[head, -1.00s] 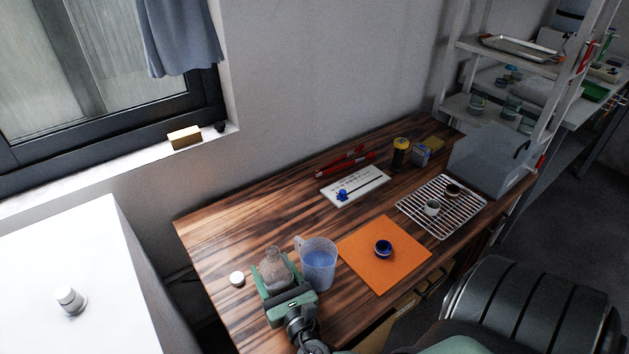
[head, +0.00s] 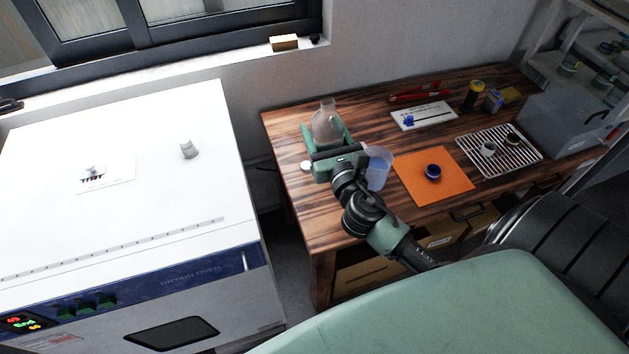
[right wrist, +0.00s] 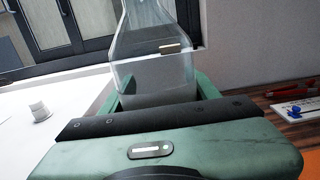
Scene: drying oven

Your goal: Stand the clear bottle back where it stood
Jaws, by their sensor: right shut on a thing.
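The clear bottle (head: 326,122) is upright in my right gripper (head: 329,145), over the far left part of the wooden table. The gripper is shut around its lower body. The bottle also shows in the right wrist view (right wrist: 152,70), between the green fingers of my right gripper (right wrist: 158,92). It appears raised off the table, but its base is hidden behind the gripper. My left gripper is in neither view.
A jug of blue liquid (head: 377,170) stands close right of my gripper, partly hidden. A white cap (head: 305,166) lies at the table's left edge. The white-topped oven (head: 140,215) stands left, across a gap.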

